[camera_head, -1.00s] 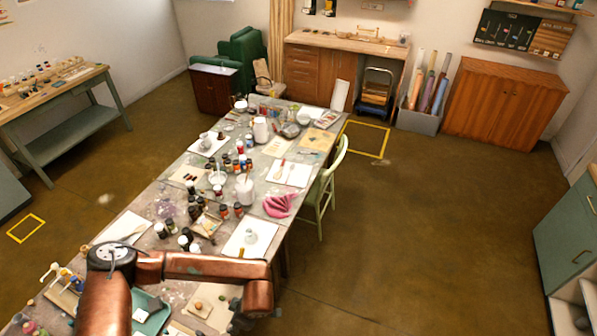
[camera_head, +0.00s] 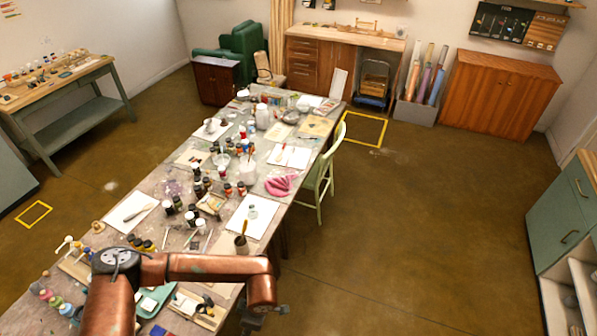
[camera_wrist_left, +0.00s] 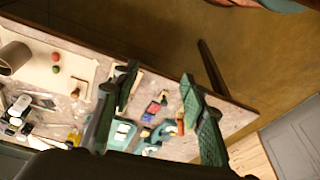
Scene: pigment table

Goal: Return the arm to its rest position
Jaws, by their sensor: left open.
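My left arm (camera_head: 205,267), copper-coloured, comes in from the bottom left and bends across the near end of the long work table (camera_head: 160,188). Its dark left gripper (camera_head: 262,318) hangs at the table's right edge, low in the picture. In the left wrist view the two green-padded fingers of the left gripper (camera_wrist_left: 157,92) stand wide apart with nothing between them. Behind them show the table top (camera_wrist_left: 225,105) and small items on it. My right gripper is in neither view.
Jars, brushes and paper crowd the table. A pale green chair (camera_head: 322,180) stands at the table's right side. The floor (camera_head: 410,240) to the right is clear.

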